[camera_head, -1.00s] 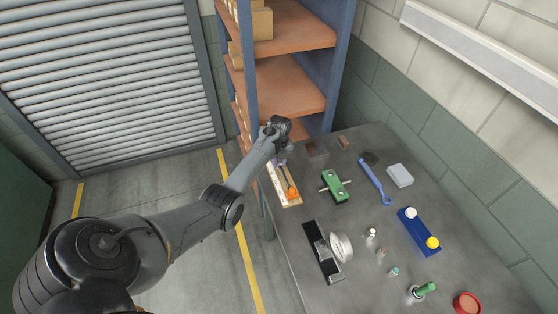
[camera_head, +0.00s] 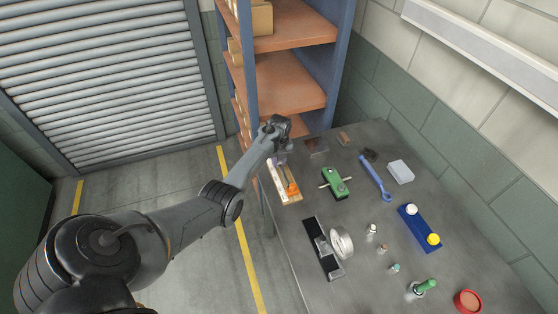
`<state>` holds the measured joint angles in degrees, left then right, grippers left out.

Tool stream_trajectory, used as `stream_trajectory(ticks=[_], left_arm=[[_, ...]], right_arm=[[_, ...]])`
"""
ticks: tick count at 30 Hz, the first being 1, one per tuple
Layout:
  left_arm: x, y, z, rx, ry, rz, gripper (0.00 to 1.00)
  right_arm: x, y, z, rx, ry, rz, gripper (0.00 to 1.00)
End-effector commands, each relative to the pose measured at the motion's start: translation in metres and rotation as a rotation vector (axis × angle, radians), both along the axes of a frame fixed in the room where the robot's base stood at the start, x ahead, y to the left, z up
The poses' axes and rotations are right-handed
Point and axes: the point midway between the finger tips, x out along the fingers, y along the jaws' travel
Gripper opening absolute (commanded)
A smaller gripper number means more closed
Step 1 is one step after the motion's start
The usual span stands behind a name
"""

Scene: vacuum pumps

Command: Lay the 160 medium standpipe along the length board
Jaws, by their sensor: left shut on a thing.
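The length board (camera_head: 273,178), a light wooden board with a pale strip along its left side, lies at the left edge of the bench. A slim standpipe with an orange end (camera_head: 292,189) is over the board and runs roughly along it. My left gripper (camera_head: 282,159) is at the far end of the board, shut on the standpipe. The wrist hides the pipe's far end and most of the jaws. I cannot tell whether the pipe touches the board. My right gripper is not in view.
A green part with a crossbar (camera_head: 334,183) lies right of the board. A blue spanner (camera_head: 376,179), a blue holder (camera_head: 418,229), a black and silver fixture (camera_head: 322,248) and several small bottles stand on the bench. A shelf rack (camera_head: 290,85) rises behind the gripper.

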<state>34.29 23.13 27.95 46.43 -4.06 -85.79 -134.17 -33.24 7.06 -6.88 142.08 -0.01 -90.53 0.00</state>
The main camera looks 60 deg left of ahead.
Motion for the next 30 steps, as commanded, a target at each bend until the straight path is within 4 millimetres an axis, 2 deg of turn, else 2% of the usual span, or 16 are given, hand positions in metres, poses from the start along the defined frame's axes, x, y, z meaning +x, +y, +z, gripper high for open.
stream_trajectory(ticks=[17, 18, 22, 23, 30], left_arm=[[-0.0001, 0.0000, -0.0045, 0.000, 0.000, -0.001, 0.00], [0.0000, 0.0001, -0.0040, 0.000, 0.000, -0.001, 0.35], [0.0000, 0.0000, -0.0040, 0.000, 0.000, -0.001, 0.55], [0.0000, 0.0000, -0.0040, 0.000, 0.000, -0.001, 0.59], [-0.0001, -0.0002, -0.0041, 0.000, 0.000, 0.000, 0.59]], right_arm=[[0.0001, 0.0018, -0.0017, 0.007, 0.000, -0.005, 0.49], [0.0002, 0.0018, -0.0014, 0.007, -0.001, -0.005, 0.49], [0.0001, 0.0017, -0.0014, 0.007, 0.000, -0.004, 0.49], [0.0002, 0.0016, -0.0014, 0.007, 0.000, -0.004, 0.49], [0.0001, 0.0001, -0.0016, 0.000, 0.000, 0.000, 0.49]])
